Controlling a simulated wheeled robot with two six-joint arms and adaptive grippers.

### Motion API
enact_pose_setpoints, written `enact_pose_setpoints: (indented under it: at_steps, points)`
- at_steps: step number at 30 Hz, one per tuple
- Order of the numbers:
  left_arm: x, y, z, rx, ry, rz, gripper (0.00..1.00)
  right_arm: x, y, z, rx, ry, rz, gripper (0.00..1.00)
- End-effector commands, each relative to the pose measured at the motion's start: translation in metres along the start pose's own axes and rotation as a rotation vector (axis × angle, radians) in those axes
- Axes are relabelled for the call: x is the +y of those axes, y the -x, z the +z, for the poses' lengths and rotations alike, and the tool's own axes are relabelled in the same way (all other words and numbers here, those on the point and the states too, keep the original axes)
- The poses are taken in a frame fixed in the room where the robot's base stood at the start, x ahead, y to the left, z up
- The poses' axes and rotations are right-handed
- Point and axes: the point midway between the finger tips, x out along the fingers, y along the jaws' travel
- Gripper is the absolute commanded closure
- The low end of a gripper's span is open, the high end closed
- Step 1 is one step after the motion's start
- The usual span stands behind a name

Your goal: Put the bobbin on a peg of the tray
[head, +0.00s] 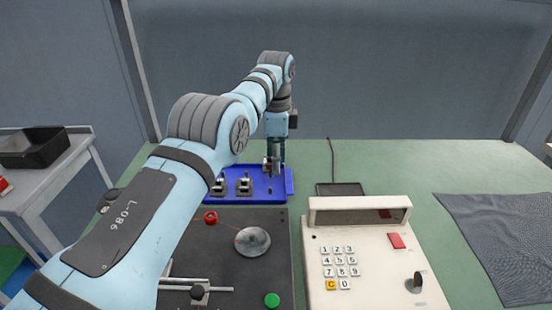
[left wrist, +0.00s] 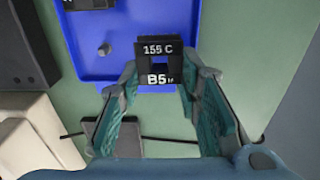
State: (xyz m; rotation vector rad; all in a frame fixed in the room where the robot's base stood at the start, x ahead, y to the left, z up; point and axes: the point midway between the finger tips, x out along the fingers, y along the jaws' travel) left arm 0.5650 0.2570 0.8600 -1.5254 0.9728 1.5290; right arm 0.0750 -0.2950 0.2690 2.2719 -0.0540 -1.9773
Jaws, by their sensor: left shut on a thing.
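My left gripper (head: 273,168) is shut on a dark bobbin marked "155 C" and "B5" (left wrist: 158,77). In the left wrist view the fingertips (left wrist: 168,76) grip it from both sides. It appears over the edge of the blue tray (head: 287,187), which also shows in the left wrist view (left wrist: 172,20). A bare peg (left wrist: 104,49) stands on the tray beside the bobbin, clear of it. Two other bobbins (head: 218,186) (head: 244,186) stand on the left and middle of the tray. The held bobbin's underside is hidden. My right gripper is not in view.
In front of the tray is the dark winder plate (head: 235,273) with a metal disc (head: 253,241) and green button (head: 272,300). A beige keypad box (head: 370,262) stands right of it. A small dark pad (head: 341,189) lies right of the tray, a grey cloth (head: 500,235) farther right.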

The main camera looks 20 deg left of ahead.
Motion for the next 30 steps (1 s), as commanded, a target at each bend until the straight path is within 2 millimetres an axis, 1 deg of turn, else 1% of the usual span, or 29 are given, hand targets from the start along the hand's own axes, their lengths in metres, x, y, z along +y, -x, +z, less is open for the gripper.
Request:
enact_pose_setpoints:
  at_steps: [13,14,15,17,18,30]
  points:
    - [0.0,-0.015,0.0,0.0,0.0,0.0,0.83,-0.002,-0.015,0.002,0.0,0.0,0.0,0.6]
    - [0.0,-0.014,0.0,0.0,0.0,0.0,0.64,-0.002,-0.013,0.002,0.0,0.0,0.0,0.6]
    - [0.0,-0.013,0.0,0.0,0.0,0.0,0.58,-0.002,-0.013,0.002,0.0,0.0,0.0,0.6]
    - [0.0,-0.013,0.0,0.0,0.0,0.0,0.48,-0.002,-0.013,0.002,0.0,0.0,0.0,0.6]
    - [0.0,-0.013,0.0,0.0,0.0,0.0,0.46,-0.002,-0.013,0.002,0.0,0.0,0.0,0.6]
    - [0.0,-0.012,0.0,0.0,0.0,0.0,0.46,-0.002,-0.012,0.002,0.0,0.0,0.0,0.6]
